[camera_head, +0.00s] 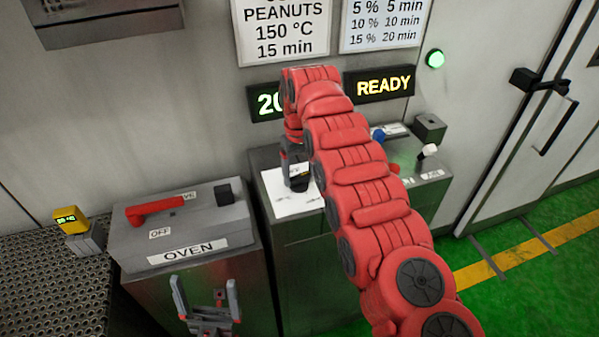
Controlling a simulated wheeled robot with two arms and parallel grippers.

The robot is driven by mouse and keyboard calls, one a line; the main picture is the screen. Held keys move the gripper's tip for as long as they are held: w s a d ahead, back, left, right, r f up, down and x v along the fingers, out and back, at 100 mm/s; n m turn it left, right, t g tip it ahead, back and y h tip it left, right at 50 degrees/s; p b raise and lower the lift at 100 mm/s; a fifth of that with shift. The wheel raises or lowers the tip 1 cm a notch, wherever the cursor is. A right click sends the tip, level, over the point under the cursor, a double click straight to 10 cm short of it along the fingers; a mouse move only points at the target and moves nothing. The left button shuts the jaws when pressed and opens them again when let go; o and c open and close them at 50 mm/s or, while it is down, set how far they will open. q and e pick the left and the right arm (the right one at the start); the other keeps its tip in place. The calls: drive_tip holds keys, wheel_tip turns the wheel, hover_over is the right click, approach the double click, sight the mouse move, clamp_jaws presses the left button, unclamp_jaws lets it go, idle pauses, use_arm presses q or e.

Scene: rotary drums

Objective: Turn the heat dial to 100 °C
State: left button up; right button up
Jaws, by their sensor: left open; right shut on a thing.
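The heat dial (299,184) is a dark knob on a white dial plate (290,206) on top of the metal control cabinet. My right gripper (295,170) reaches down from above and is shut on the dial; its fingers and my red arm hide much of the dial and its markings. A dark display (265,102) on the wall shows yellowish-white digits beginning "20"; the rest is hidden behind my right arm. My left gripper (207,305) is open and empty, low in front of the oven box.
The oven box (180,225) has a red lever (155,208) lying near its OFF label. A READY sign (384,85) and a green lamp (435,58) are lit. A blue knob (378,136) and a white-tipped switch (428,152) stand right of my arm. A yellow timer (71,219) sits far left.

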sight(299, 176)
drive_tip(key=o, duration=1.3)
drive_tip(key=shift+w, duration=0.1)
drive_tip(key=shift+r, duration=0.1)
wheel_tip(299, 176, up, 17)
drive_tip(key=p, duration=1.7)
drive_tip(key=shift+r, duration=0.15)
